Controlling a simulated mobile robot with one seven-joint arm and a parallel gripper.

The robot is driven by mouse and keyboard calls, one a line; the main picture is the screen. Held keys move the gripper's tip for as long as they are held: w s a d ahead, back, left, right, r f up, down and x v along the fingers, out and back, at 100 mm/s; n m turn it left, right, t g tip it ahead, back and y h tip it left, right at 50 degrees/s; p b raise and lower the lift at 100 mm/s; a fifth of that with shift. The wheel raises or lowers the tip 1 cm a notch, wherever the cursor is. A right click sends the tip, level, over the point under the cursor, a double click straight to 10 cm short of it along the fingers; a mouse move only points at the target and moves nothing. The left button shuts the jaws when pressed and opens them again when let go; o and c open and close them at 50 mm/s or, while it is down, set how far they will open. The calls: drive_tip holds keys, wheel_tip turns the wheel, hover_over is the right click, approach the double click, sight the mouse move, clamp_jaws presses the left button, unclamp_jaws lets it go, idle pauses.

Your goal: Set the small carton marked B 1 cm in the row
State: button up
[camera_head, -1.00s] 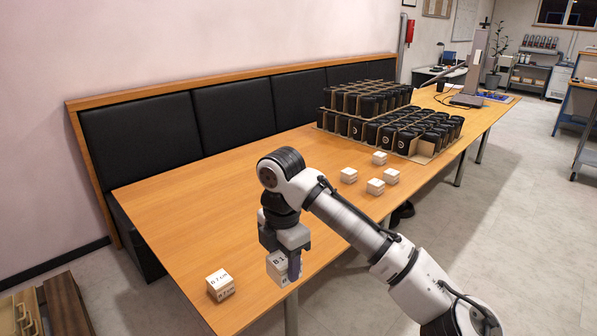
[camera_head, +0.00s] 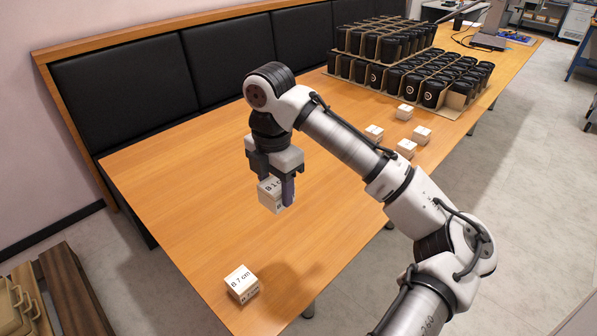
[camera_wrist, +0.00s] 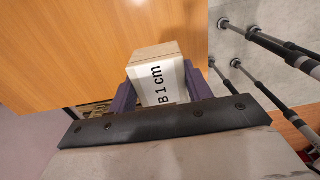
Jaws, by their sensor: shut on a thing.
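My gripper (camera_head: 273,190) is shut on the small carton marked B 1 cm (camera_head: 266,195), a white-topped box with its label facing up. In the wrist view the carton (camera_wrist: 158,80) sits between the two purple fingers, and its label reads B 1 cm. The gripper points down and holds the carton above the table. The carton marked B 7 cm (camera_head: 241,283) stands alone at the near left of the table (camera_head: 190,210). Several other small cartons (camera_head: 406,148) stand apart in a loose group at the right; their labels are too small to read.
Cardboard trays with many black cups (camera_head: 410,75) fill the table's far right part. A padded black bench back (camera_head: 125,95) runs along the rear edge. The table between the B 7 cm carton and the loose group is clear. The near table edge passes under my arm.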

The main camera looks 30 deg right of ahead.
wheel_tip(320, 180, down, 20)
drive_tip(key=shift+s+r+p, duration=0.1)
drive_tip(key=shift+p, duration=1)
drive_tip(key=shift+f, duration=0.2)
drive_tip(key=o, duration=1)
wheel_tip(320, 180, up, 12)
drive_tip(key=shift+r+b, duration=0.15)
drive_tip(key=shift+b, duration=0.55)
